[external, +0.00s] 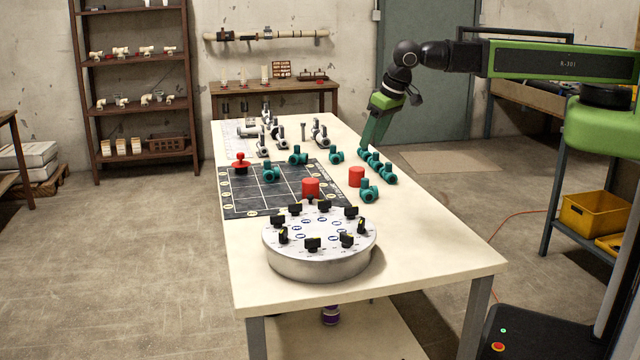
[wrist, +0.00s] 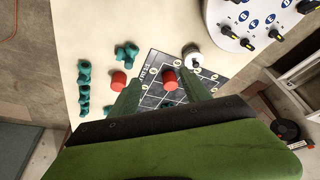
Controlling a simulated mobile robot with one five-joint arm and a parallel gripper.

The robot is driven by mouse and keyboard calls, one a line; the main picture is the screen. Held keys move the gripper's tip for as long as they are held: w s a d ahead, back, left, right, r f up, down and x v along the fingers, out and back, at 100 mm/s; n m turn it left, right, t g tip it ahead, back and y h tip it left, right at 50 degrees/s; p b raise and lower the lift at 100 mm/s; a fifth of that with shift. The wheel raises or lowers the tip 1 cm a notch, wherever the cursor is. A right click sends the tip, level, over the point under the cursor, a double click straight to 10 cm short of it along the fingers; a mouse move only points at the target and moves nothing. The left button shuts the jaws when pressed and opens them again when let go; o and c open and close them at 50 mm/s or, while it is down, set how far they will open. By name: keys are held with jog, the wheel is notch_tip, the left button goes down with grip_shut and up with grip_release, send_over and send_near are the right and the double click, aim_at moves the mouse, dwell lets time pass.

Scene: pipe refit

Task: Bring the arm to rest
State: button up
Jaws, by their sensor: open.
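My arm (external: 560,64) reaches in from the right in the external view, bent down at the wrist. My gripper (external: 364,148) points down over the right side of the table, beside a row of teal pipe fittings (external: 378,167). In the wrist view my gripper (wrist: 160,79) shows two green fingers spread apart. Nothing is visibly held between them. A red cylinder (wrist: 168,75) appears between the fingertips, on the dark grid board below. The exact height of the fingertips above the table cannot be told.
The pale table (external: 420,240) carries a dark grid board (external: 240,196), two red cylinders (external: 356,177), a red-topped piece (external: 240,165) and loose teal fittings (external: 368,194). A round grey base (external: 318,262) with black knobs stands at the front. The table's front right is clear.

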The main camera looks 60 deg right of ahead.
jog(key=w+d+f+m+g+b, duration=0.1)
jog(key=w+d+f+m+b, duration=0.15)
jog(key=d, duration=1.25)
jog(key=s+d+f+g+b, duration=0.1)
jog(key=s+d+f, duration=0.1)
jog(key=d, duration=0.5)
jog(key=s+d+f, duration=0.1)
jog(key=d, duration=0.6)
jog(key=s+n, duration=0.1)
jog(key=s+n+g, duration=0.1)
jog(key=s, duration=0.1)
jog(key=s+n+g, duration=0.1)
jog(key=s+n, duration=0.1)
jog(key=shift+d+f, duration=0.2)
jog(key=shift+d, duration=0.1)
